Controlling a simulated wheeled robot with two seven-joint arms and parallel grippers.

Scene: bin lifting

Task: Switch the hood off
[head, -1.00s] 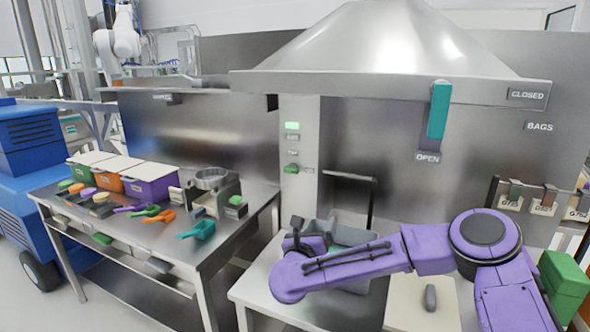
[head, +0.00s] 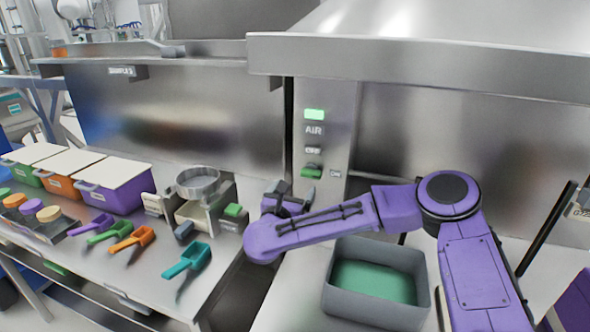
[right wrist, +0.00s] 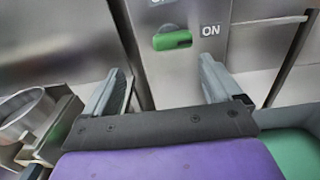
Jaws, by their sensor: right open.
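The hood (head: 420,62) is a large steel canopy at the top right. Below its left end is a panel with a lit green indicator (head: 314,114), an AIR label, an OFF label and a green switch knob (head: 311,171). The knob also shows in the right wrist view (right wrist: 172,40), lying nearly level with its right end toward the ON label (right wrist: 210,31). My right gripper (head: 284,193) is just below and left of the knob in the head view. Its fingers are open and empty in the right wrist view (right wrist: 162,68), short of the knob. My left gripper is not in view.
A grey bin (head: 377,310) with green contents stands below my right forearm. The left table (head: 135,275) holds lidded bins, coloured scoops and a round metal pan (head: 198,182). A dark bar (head: 545,228) leans at the right.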

